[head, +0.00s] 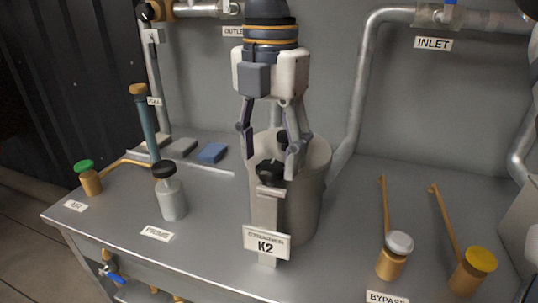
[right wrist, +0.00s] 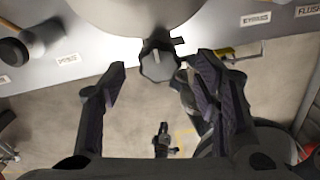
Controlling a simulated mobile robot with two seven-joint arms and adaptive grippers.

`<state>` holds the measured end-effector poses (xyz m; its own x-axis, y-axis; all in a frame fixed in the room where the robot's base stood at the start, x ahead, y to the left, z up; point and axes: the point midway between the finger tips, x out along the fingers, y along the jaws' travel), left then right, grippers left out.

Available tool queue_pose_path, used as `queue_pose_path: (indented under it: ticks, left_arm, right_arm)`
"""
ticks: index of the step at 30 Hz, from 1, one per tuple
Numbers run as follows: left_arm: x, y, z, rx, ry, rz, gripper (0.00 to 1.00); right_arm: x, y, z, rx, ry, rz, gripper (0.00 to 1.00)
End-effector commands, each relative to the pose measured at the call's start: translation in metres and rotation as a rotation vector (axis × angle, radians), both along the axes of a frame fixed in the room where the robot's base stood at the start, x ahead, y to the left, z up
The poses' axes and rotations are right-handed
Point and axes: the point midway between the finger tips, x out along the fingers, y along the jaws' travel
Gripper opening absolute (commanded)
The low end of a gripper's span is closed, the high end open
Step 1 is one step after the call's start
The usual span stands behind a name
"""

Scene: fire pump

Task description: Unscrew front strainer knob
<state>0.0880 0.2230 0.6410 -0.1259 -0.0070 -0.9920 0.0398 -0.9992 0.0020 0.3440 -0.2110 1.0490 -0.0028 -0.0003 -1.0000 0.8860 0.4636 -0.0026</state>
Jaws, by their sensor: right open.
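The front strainer knob (head: 270,172) is black and lobed. It sits on a grey bracket at the front of the grey cylindrical strainer (head: 312,195), above the K2 label. A second dark knob (head: 283,138) shows at the back of the strainer, partly hidden by my gripper. My right gripper (head: 269,160) points down over the front knob, its fingers spread to left and right of it. In the right wrist view, the knob (right wrist: 159,62) lies between the open fingertips (right wrist: 160,75), with a gap on both sides. My left gripper is not in view.
The steel bench carries a white bottle with a black cap (head: 171,195) to the left and a green-capped valve (head: 88,178) farther left. White-capped (head: 396,250) and yellow-capped (head: 473,270) brass valves stand at right. An inlet pipe (head: 362,90) rises behind the strainer.

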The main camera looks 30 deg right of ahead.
Motion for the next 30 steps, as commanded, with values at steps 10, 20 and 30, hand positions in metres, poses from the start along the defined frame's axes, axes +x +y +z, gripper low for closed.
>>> queue_pose_path:
  ticks: [10, 20, 30]
  left_arm:
    - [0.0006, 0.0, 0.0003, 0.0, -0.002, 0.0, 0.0]
    - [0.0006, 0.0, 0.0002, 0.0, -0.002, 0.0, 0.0]
    - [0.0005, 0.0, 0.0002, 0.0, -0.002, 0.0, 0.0]
  right_arm:
    - [0.0, 0.0, -0.0151, 0.001, -0.002, -0.001, 0.56]
    - [0.0, 0.0, -0.0148, 0.0, -0.002, 0.0, 0.08]
    - [-0.0002, -0.0001, -0.0148, 0.0, -0.001, 0.06, 0.08]
